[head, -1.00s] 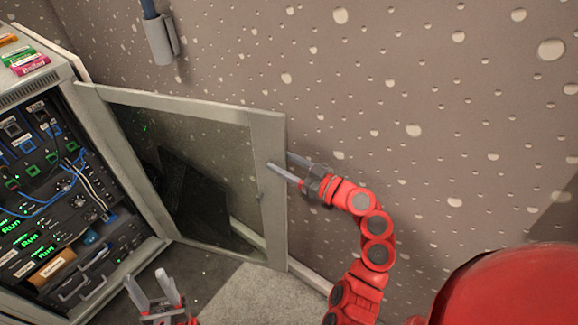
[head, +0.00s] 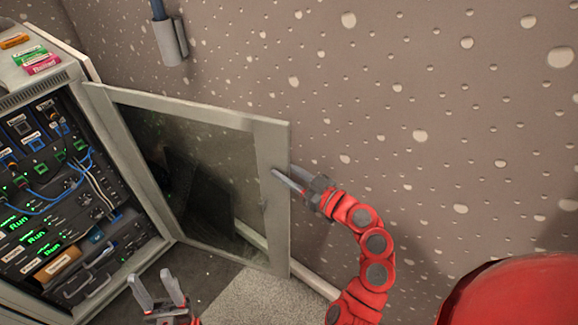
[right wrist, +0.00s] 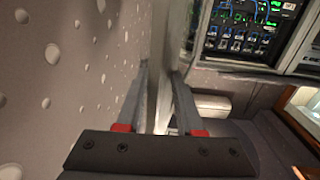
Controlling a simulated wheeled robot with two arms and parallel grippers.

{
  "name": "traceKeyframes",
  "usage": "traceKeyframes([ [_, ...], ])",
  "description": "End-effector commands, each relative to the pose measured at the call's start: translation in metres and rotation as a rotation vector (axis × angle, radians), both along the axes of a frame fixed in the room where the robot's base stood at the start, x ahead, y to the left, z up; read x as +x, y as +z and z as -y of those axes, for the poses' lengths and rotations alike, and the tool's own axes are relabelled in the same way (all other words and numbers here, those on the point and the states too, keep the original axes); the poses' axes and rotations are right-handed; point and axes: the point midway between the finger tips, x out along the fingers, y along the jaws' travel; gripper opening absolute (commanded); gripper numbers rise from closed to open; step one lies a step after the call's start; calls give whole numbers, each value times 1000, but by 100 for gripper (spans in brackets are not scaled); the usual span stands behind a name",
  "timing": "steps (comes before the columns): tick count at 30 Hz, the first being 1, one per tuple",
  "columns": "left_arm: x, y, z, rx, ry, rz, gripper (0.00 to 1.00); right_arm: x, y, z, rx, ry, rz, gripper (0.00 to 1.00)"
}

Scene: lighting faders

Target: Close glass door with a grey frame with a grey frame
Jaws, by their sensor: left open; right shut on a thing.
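The glass door with a grey frame (head: 270,205) stands open, swung out from the cabinet toward the wall. It is hinged on the cabinet's right side. My right gripper (head: 290,178) is shut on the door's free edge, with one finger on the glass side and one on the wall side. In the right wrist view the door edge (right wrist: 161,70) runs between the two fingers (right wrist: 157,100). My left gripper (head: 158,290) is open and empty, low in front of the cabinet and apart from the door.
The cabinet (head: 130,205) at left holds rack units with cables and green lit labels. Several coloured blocks (head: 38,58) lie on its top. A speckled wall (head: 430,130) stands behind the door, with a grey holder (head: 170,42) on it. Floor shows below the door (head: 250,300).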

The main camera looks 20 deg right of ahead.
Motion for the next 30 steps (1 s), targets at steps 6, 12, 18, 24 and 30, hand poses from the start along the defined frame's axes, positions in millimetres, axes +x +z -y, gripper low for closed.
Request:
traceKeyframes([
  [6, 0, 2, 0, 0, 0, 0, 50, -16, 0, -14, 1, -29, -1, 0],
  [12, 0, 4, 0, 0, 0, 0, 50, -30, 1, -24, 2, -59, -1, 0],
  [18, 0, 5, 0, 0, 0, 0, 50, -41, 0, -32, 0, -82, -2, 0],
  [24, 0, 5, 0, 0, 0, 0, 50, -42, 1, -31, -1, -89, 1, 0],
  [30, 0, 7, 0, 0, 0, 0, 50, -44, 1, -33, 0, -92, 0, 0],
])
